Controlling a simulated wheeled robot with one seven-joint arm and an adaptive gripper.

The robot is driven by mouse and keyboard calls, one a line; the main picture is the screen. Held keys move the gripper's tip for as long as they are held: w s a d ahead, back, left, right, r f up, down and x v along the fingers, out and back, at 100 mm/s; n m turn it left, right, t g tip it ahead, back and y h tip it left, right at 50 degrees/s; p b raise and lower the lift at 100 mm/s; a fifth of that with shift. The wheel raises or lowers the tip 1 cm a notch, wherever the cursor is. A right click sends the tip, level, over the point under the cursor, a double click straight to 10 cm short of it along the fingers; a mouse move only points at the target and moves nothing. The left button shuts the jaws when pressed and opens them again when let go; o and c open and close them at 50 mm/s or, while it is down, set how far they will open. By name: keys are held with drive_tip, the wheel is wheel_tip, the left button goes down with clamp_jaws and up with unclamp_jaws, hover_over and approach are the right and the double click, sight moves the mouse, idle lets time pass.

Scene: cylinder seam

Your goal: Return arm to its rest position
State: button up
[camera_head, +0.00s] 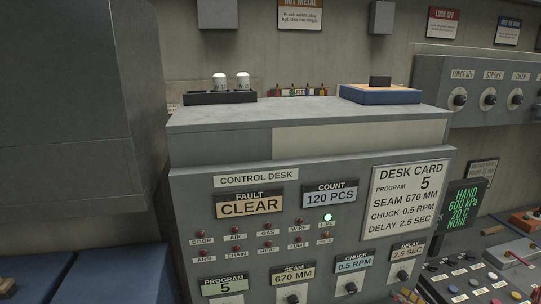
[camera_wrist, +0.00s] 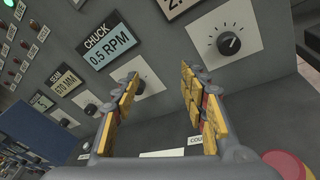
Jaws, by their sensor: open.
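My gripper (camera_wrist: 160,108) shows in the wrist view with its two yellow-padded fingers spread apart and nothing between them. It is in front of the control desk (camera_wrist: 275,85), near the chuck knob (camera_wrist: 147,80) and the delay knob (camera_wrist: 228,43). I cannot tell whether a finger touches the chuck knob.
A red round button (camera_wrist: 284,165) sits close to the gripper's right. On the desk top are a black tray (camera_head: 220,98) with two white-topped pieces and a blue block (camera_head: 380,95). A panel of switches (camera_head: 480,285) is at the right. The fault display (camera_head: 250,204) reads CLEAR.

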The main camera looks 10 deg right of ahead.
drive_tip(key=s+a+r+n+g+y, duration=0.1)
drive_tip(key=s+a+r+n+g, duration=0.1)
drive_tip(key=a+n+g, duration=0.5)
drive_tip(key=s+a+r+n+y, duration=0.25)
drive_tip(key=a+n, duration=0.25)
drive_tip(key=a, duration=0.6)
drive_tip(key=s+a+r+n+g, duration=0.2)
drive_tip(key=a+r+n+g, duration=0.15)
drive_tip(key=a+n, duration=0.35)
drive_tip(key=s+a+n+g+h+b, duration=0.1)
drive_tip(key=s+a+n+g+h, duration=0.25)
drive_tip(key=s+a+n, duration=0.4)
drive_tip(key=s+d+r+n+t+h, duration=0.3)
drive_tip(key=s+r+n+h, duration=0.2)
drive_tip(key=s+n, duration=0.3)
drive_tip(key=n+b, duration=0.1)
drive_tip(key=n, duration=0.3)
drive_tip(key=shift+d+r+t+h, duration=0.25)
drive_tip(key=shift+d+t+h, duration=0.05)
drive_tip(key=shift+d+h, duration=0.1)
